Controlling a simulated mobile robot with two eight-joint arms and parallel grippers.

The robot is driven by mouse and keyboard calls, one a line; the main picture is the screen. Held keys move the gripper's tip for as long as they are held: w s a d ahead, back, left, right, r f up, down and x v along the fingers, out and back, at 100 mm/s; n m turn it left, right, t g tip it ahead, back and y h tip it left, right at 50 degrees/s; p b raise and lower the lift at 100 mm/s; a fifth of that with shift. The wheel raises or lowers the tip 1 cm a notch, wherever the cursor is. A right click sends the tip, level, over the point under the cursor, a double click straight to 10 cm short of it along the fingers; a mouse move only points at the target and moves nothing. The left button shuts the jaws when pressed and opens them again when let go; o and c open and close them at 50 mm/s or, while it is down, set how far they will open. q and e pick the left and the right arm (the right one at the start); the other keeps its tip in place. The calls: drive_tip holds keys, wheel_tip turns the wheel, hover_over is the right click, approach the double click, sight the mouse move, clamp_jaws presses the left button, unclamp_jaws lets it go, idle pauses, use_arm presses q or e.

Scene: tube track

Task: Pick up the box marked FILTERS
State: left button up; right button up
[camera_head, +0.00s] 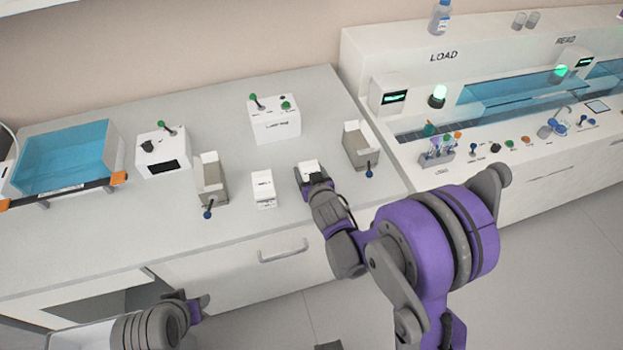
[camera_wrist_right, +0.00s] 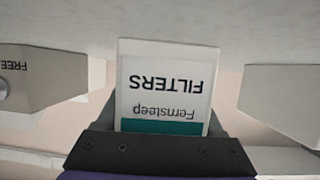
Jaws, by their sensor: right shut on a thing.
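The FILTERS box (camera_wrist_right: 166,75) is white with a teal band and the word Fernsteep; its label is upside down in the right wrist view. In the head view the white box (camera_head: 309,166) is at the counter's front, partly hidden by my right gripper (camera_head: 316,180). My right gripper is shut on it, with dark jaws (camera_wrist_right: 160,145) at the teal end. I cannot tell whether the box is clear of the counter. Part of my left arm shows at the lower left, but its gripper does not.
Another small white box (camera_head: 264,188) stands just left. A white control box (camera_head: 275,121) stands behind. The LOAD machine (camera_head: 445,100) is at right.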

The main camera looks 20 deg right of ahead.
drive_tip(key=c, duration=0.5)
drive_tip(key=shift+r, duration=0.1)
